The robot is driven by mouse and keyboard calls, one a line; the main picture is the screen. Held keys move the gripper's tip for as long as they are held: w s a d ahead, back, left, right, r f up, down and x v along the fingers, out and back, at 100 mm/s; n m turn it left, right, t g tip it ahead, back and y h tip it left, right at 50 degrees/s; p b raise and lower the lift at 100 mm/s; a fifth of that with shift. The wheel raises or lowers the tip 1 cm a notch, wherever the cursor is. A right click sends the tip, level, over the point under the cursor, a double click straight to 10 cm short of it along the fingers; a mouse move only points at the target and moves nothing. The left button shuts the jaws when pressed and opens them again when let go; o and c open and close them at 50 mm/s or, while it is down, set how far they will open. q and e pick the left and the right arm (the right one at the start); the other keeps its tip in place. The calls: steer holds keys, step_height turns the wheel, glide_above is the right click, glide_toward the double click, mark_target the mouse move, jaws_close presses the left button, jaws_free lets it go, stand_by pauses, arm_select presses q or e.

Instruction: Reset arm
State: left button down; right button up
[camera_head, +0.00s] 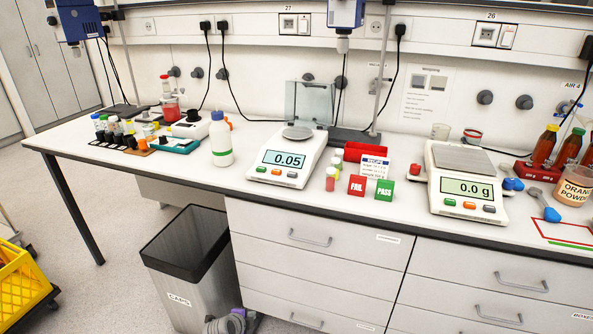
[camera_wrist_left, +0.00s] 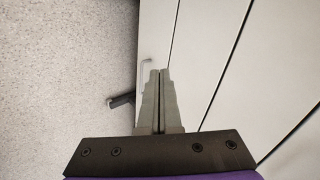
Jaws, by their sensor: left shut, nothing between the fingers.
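My left gripper (camera_wrist_left: 160,72) is shut and empty in the left wrist view, its two grey fingers lying together. It hangs in front of the pale drawer fronts (camera_wrist_left: 225,50), with speckled floor (camera_wrist_left: 60,60) to the left. In the head view, a grey and purple part of my own arm shows at the bottom edge, below the bench front and right of the bin. The fingers cannot be made out there. My right gripper is in neither view.
A black-rimmed bin (camera_head: 185,240) stands under the bench. The white bench (camera_head: 240,184) holds a scale reading 0.05 (camera_head: 290,158), a scale reading 0.0 g (camera_head: 466,188), a white bottle (camera_head: 221,140), and red FAIL (camera_head: 357,185) and green PASS (camera_head: 384,192) blocks. A yellow crate (camera_head: 22,285) is at left.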

arm_select(q)
steer(key=s+r+n+g+y, duration=0.15)
steer(key=s+r+n, duration=0.65)
steer(key=s+r, duration=0.8)
steer(key=s+a+r+n+g, duration=0.15)
steer(key=s+n, duration=0.25)
steer(key=s, duration=0.4)
steer(key=s+r+n+y, duration=0.1)
steer(key=s+r+n, duration=0.15)
steer(key=s, duration=0.45)
steer(key=s+r+n+g, duration=0.15)
steer(key=s+n, duration=0.25)
steer(key=s, duration=0.4)
step_height(320, 180, up, 20)
steer(key=w+t+p, duration=0.1)
steer(key=w+p, duration=0.1)
steer(key=p, duration=1.5)
steer(key=shift+w+a+r+p, duration=0.2)
steer(key=shift+a+r+p, duration=0.05)
steer(key=shift+p, duration=0.1)
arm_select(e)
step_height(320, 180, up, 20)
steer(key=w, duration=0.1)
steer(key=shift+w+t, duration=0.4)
arm_select(q)
steer(key=shift+s+n+t, duration=0.1)
steer(key=shift+n+t, duration=0.15)
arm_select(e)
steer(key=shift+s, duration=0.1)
